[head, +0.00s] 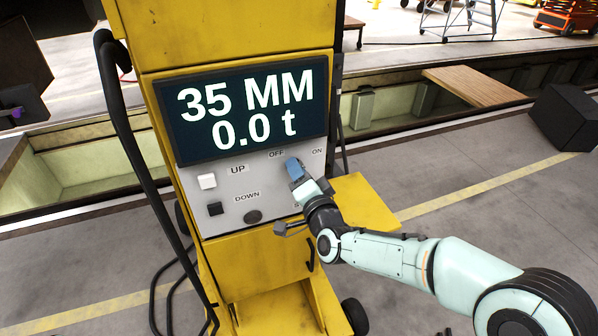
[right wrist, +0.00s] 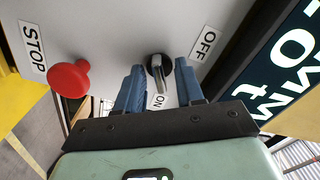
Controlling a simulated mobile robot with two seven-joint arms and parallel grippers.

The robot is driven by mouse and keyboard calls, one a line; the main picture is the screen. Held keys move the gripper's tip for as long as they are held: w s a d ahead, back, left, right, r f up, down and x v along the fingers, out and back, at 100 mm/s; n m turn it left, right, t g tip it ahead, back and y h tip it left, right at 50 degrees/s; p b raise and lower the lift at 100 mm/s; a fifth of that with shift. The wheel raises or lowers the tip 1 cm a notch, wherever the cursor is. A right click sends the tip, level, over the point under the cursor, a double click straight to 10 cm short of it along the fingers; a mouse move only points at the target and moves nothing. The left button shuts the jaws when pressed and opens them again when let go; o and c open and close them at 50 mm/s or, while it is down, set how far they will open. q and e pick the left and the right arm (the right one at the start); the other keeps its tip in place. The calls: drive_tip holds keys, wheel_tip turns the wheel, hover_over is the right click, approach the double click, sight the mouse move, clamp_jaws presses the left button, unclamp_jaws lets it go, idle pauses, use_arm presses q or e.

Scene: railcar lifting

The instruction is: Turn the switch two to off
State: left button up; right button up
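The yellow lifting column carries a grey control panel (head: 232,215). A rotary switch with a black round base and metal handle (right wrist: 158,72) sits on the panel in the right wrist view. Its handle points toward the ON label (right wrist: 158,101); the OFF label (right wrist: 204,44) is to its right. My right gripper (head: 294,168) is at the panel near the OFF label in the head view and hides the switch there. In the right wrist view its blue fingers (right wrist: 157,84) are open, one on each side of the handle, with gaps visible. My left gripper is not in view.
A red STOP button (right wrist: 69,79) stands out left of the switch in the right wrist view. The display (head: 245,108) above the panel reads 35 MM and 0.0 t. A white button (head: 207,181) by UP and a black button (head: 215,208) by DOWN are left.

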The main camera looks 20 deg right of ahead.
drive_tip(key=shift+s, duration=0.1)
clamp_jaws()
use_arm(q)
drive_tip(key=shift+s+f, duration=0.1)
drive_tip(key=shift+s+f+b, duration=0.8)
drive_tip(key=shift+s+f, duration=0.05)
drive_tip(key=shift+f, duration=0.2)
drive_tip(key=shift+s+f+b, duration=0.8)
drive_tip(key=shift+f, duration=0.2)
use_arm(e)
drive_tip(key=shift+n, duration=5.9)
